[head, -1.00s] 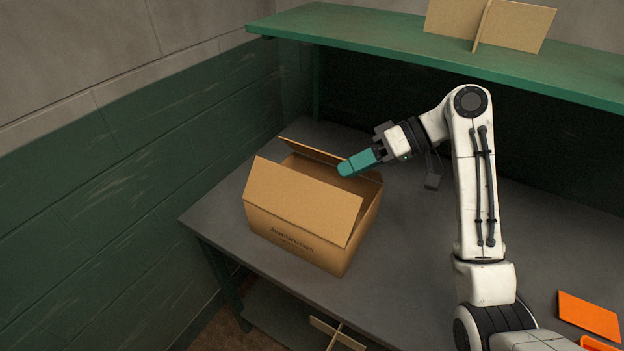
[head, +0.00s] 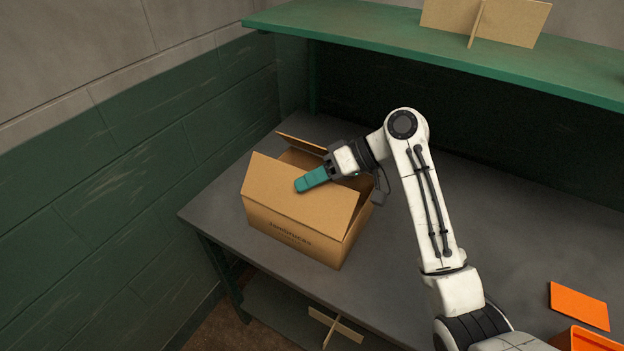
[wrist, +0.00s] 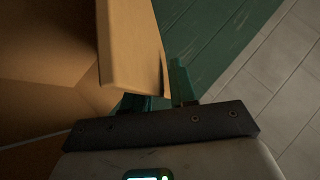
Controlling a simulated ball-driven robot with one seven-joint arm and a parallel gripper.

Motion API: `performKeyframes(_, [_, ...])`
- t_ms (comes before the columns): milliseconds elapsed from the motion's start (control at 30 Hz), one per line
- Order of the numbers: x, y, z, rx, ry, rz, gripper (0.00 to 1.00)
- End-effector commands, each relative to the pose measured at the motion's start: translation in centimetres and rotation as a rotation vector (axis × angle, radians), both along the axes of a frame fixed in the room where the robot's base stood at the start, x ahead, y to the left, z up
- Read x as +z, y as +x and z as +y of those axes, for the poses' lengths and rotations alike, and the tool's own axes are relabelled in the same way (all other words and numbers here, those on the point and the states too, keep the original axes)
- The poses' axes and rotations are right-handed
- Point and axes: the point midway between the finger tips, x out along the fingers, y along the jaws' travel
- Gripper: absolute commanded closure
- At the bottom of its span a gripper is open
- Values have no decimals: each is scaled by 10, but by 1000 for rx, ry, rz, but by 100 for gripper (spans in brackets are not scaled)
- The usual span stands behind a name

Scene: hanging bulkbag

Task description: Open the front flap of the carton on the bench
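The brown cardboard carton (head: 290,233) sits on the grey bench, with dark print on its front. Its front flap (head: 270,180) stands up along the near side. Its back flap (head: 300,144) and right flap (head: 366,193) also stand raised, and part of the inside shows between. My gripper (head: 300,186) has teal fingers that overlap the front flap's upper edge in the head view; I cannot tell whether they touch. In the wrist view a cardboard flap (wrist: 128,45) covers part of the fingers (wrist: 158,92), so their gap is unclear.
The green shelf (head: 400,40) runs above the bench and holds crossed cardboard dividers (head: 480,20). The green and grey block wall (head: 120,160) is at the left. An orange panel (head: 579,306) and orange bin (head: 590,340) lie at right.

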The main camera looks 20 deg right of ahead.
Motion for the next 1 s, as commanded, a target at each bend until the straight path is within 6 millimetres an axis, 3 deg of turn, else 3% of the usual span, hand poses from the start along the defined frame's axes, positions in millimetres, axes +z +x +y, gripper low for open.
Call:
performKeyframes(267, [0, 0, 0, 0, 0, 0, 100])
performKeyframes(1000, [0, 0, -1, -1, 0, -1, 100])
